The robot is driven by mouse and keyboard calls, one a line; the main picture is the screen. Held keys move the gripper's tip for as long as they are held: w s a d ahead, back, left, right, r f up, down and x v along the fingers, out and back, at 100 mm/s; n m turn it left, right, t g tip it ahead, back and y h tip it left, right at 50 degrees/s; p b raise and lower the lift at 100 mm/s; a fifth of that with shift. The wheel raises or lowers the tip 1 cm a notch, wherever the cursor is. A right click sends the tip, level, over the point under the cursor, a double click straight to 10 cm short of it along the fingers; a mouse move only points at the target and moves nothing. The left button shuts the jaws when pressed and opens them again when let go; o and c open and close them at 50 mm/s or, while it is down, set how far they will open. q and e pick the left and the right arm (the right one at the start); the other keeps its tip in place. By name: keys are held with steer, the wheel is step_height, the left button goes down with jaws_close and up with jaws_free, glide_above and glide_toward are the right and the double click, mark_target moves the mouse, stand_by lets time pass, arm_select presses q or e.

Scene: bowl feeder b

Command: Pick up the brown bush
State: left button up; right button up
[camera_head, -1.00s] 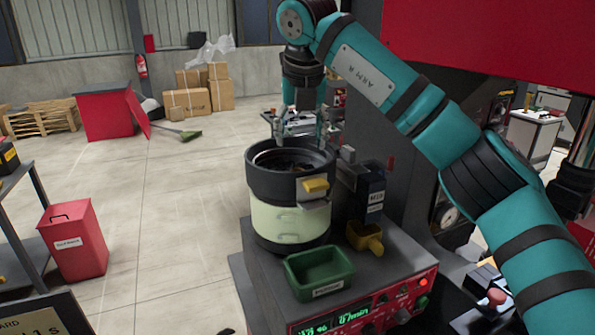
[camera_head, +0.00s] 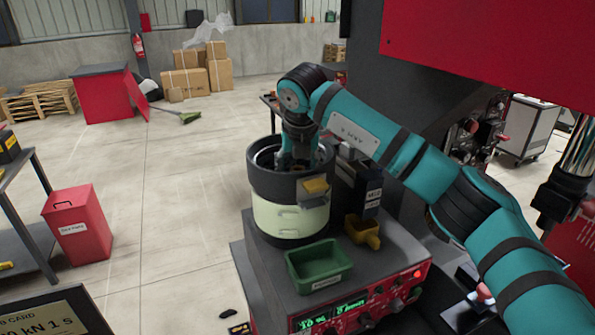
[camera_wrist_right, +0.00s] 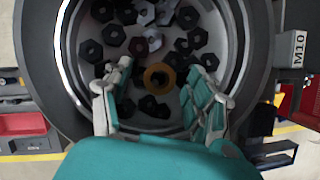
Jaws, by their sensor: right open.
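The brown bush (camera_wrist_right: 159,78) is a brownish-yellow ring with a dark hole, lying in the feeder bowl among several dark hex nuts (camera_wrist_right: 115,35). My right gripper (camera_wrist_right: 160,90) is open, with its teal fingers spread to the left and right of the bush in the right wrist view. I cannot tell whether the fingertips touch the bowl floor. In the head view, my right gripper (camera_head: 297,160) reaches down inside the dark rim of the bowl (camera_head: 262,182), and the bush is hidden there. My left gripper is not in view.
The bowl stands on a grey machine with a red control panel. A dark box labelled M10 (camera_wrist_right: 299,50) stands close beside the bowl. The bowl wall surrounds my fingers.

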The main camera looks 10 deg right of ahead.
steer(key=c, duration=0.3)
jaws_close()
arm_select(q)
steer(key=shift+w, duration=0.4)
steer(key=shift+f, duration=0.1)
arm_select(e)
steer(key=shift+r, duration=0.15)
